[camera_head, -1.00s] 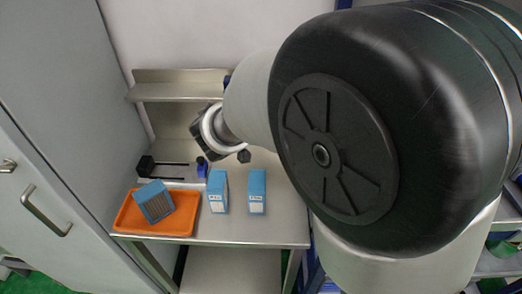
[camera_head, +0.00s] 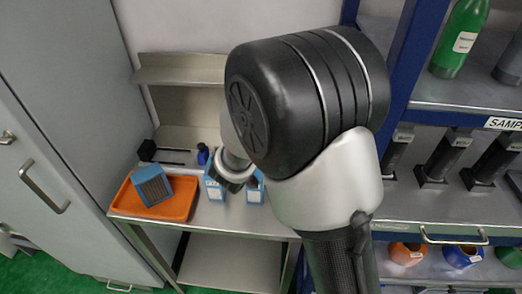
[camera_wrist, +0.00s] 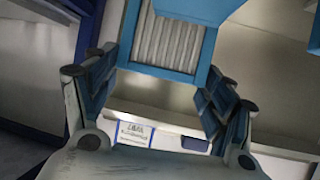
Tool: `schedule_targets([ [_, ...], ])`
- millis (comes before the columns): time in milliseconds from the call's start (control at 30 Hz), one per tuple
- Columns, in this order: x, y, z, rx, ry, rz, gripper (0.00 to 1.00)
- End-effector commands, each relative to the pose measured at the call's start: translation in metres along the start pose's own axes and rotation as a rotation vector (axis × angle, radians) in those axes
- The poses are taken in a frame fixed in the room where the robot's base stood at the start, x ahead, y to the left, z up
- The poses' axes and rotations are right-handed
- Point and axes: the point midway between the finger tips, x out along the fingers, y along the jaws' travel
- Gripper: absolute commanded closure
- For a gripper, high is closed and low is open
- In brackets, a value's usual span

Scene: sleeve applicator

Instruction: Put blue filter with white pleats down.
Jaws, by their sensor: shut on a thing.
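The blue filter with white pleats (camera_wrist: 172,42) shows at the top of the wrist view, its blue frame around pale vertical pleats. It is between the fingers of my gripper (camera_wrist: 162,68), which is shut on it. The filter's upper part is cut off by the picture edge. In the head view, my gripper (camera_head: 234,172) is over the steel table, in front of two blue boxes. I cannot make out the held filter there; my arm covers much of that area.
An orange tray (camera_head: 183,209) holds a blue filter with dark pleats (camera_head: 153,189), lying tilted. The blue boxes (camera_head: 214,191) (camera_head: 255,194) are partly hidden by my gripper. A small blue bottle (camera_head: 203,155) stands behind. A blue-framed shelf rack (camera_head: 398,75) rises at right.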

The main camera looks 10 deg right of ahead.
Motion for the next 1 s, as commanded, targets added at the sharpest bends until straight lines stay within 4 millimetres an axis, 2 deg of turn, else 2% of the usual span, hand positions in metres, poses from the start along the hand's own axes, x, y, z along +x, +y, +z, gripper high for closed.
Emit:
schedule_targets([
  [333,0.019,-0.001,0.039,-0.001,0.000,0.000,0.70],
  [900,0.021,-0.001,0.044,0.001,0.002,-0.001,0.70],
  [933,0.021,-0.001,0.044,0.000,0.000,-0.001,0.23],
  [1000,0.021,-0.001,0.043,0.000,0.000,-0.001,0.18],
])
